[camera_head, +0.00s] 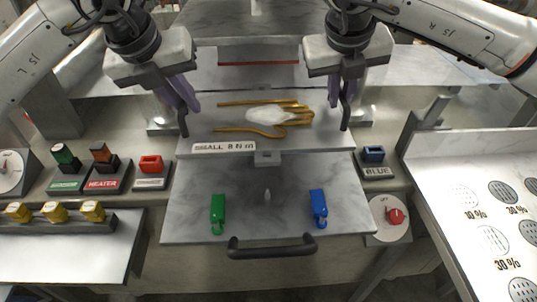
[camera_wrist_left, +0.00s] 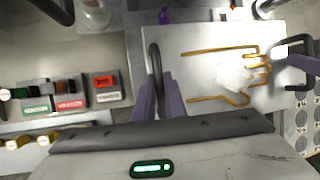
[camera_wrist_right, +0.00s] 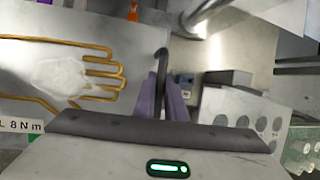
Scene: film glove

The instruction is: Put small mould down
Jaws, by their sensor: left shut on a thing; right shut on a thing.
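The small mould (camera_head: 205,135) is a pale marbled plate with a golden glove-shaped wire outline (camera_head: 235,131), a white patch in the outline's middle and a "SMALL 8 N.m" label on its front edge. My left gripper (camera_head: 185,108) is shut on the black handle at its left side; this handle (camera_wrist_left: 155,65) shows in the left wrist view. My right gripper (camera_head: 347,100) is shut on the black handle at its right side, also seen in the right wrist view (camera_wrist_right: 161,70). The mould looks about level; whether it touches what lies under it is hidden.
In front is a lower plate (camera_head: 265,223) with a green clip (camera_head: 217,214), a blue clip (camera_head: 318,208) and a dark front handle (camera_head: 272,248). Switches (camera_head: 103,156) and yellow knobs (camera_head: 54,211) stand at the left. A blue switch (camera_head: 374,155) and a perforated panel (camera_head: 440,190) are at the right.

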